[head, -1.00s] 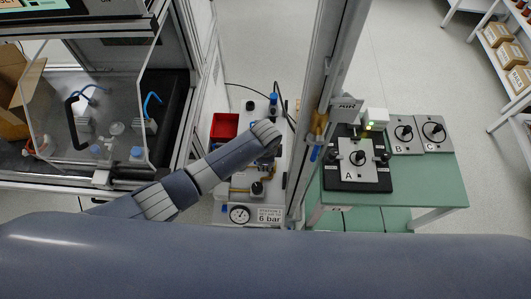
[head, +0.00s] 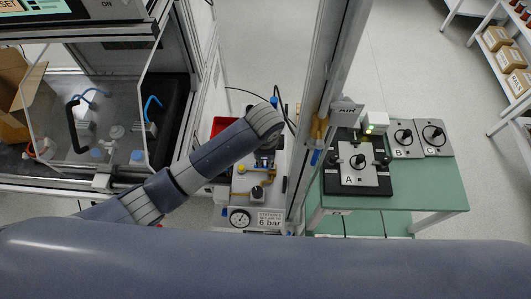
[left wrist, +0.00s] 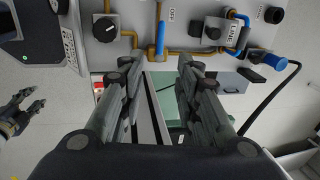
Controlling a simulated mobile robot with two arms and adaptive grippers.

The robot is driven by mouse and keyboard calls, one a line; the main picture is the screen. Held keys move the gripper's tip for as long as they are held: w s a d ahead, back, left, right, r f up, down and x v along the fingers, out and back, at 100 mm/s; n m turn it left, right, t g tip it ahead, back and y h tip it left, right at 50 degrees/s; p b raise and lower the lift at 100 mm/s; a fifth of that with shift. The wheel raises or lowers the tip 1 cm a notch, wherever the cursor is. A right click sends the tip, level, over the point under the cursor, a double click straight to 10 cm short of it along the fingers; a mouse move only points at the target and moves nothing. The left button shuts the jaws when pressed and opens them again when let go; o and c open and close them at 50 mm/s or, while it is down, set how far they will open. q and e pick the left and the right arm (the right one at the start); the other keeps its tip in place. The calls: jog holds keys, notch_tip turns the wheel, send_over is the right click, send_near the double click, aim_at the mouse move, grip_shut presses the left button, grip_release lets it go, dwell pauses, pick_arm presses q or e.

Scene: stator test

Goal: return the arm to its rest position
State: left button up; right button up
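My left arm (head: 215,155) reaches in from the lower left in the head view, its wrist end above the air-supply panel (head: 270,190). The panel's black knob (left wrist: 105,28), blue lever (left wrist: 160,38) and brass pipes show beyond the fingertips; I cannot tell any contact. Another gripper, apparently my right one (left wrist: 32,100), shows small at the left edge of that view, its fingers apart and empty.
A metal frame post (head: 322,120) stands right of the panel. A glass-fronted cabinet (head: 100,120) is at left. A green table (head: 430,185) carries a black fixture and knob plates. A dark hose (left wrist: 275,90) hangs right.

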dwell(0.4)
pick_arm(q)
jog(key=s+a+n+h, duration=0.1)
jog(key=s+n+h, duration=0.1)
jog(key=s+n, duration=0.5)
jog(key=s+a+r+n+t+y, duration=0.1)
jog(key=s+a+r+n, duration=0.25)
jog(key=s+a, duration=0.4)
jog(key=s+a+r+n+y, duration=0.15)
jog(key=s+a+n, duration=0.35)
jog(key=a, duration=0.5)
notch_tip(320, 180, down, 30)
jog(key=s+g+b, duration=0.1)
jog(key=b, duration=0.4)
jog(key=s+a+f+b, duration=0.1)
jog(key=s+f+b, duration=0.1)
jog(key=s+f, duration=0.6)
jog(key=s+a+f+g+b, duration=0.1)
jog(key=s+f+b, duration=0.2)
jog(key=s+f, duration=0.6)
notch_tip(320, 180, down, 6)
jog(key=shift+s+a+r, duration=0.25)
jog(key=shift+s+a, duration=0.05)
jog(key=shift+a, duration=0.05)
